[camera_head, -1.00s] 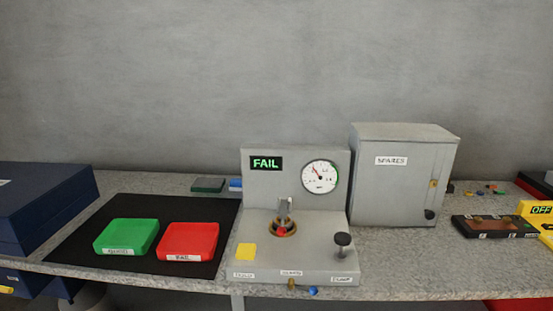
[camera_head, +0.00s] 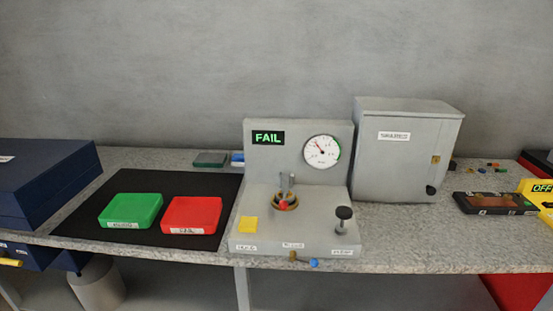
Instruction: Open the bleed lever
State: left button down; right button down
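The grey test stand (camera_head: 330,225) is on the bench, right of the black mat. On its front edge, below the middle label, is a small brass fitting (camera_head: 292,257). A blue tip (camera_head: 314,262) shows just to its right. They look like the bleed lever, with the blue end pointing right and slightly down; the label is too blurred to read surely. The stand's display (camera_head: 268,138) reads FAIL, and its round gauge (camera_head: 321,151) has a red needle pointing up-left. Neither of my grippers is in view.
A black knob (camera_head: 343,213), a yellow pad (camera_head: 248,224) and a ringed socket (camera_head: 284,202) are on the stand. Green (camera_head: 131,210) and red (camera_head: 192,215) trays sit to the left. A grey cabinet (camera_head: 395,160) stands behind right. The space before the bench front is clear.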

aim_at(313, 263)
jog(key=z, duration=1.45)
jog(key=k, duration=0.7)
jog(key=u, duration=1.35)
jog(key=i, duration=0.5)
jog(key=u, duration=0.05)
